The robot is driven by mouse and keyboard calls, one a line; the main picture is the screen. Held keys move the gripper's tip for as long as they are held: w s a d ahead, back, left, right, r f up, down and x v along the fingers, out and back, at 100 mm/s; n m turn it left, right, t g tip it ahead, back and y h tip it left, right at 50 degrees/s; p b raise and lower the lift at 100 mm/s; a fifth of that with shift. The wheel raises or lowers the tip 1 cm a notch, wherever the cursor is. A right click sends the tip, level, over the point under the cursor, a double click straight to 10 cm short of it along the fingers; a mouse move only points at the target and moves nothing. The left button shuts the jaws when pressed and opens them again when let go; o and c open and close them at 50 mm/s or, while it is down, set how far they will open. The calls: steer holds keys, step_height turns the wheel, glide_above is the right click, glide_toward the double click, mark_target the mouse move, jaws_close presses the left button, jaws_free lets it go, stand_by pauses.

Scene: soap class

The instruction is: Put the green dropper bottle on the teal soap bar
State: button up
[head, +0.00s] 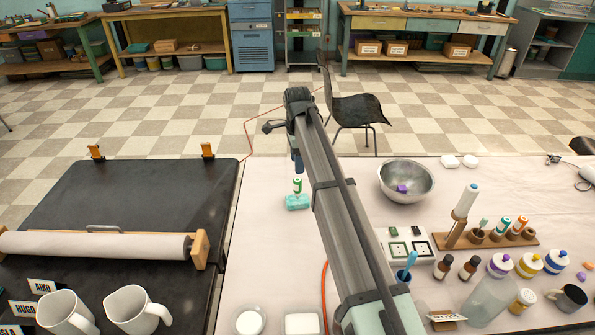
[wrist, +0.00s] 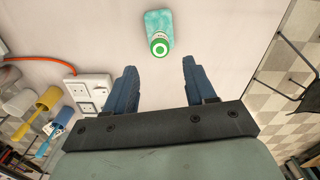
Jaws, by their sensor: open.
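The teal soap bar (head: 297,203) lies flat on the pale table, left of my arm in the head view. The green dropper bottle (head: 297,186) stands upright and appears to rest on the soap bar. In the wrist view the bottle's green and white top (wrist: 159,45) overlaps the near end of the soap bar (wrist: 158,20). My gripper (wrist: 157,82) is open, with two blue fingers apart and nothing between them. The bottle is beyond the fingertips, apart from them. In the head view my gripper (head: 297,165) is partly hidden behind my arm, just behind the bottle.
A metal bowl (head: 407,181) with a purple block stands right of my arm. Several bottles and a wooden holder (head: 488,237) fill the right side. A black board with a paper roll (head: 95,245) is at left. Table around the soap bar is clear.

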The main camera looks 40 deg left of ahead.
steer(key=shift+r, duration=0.8)
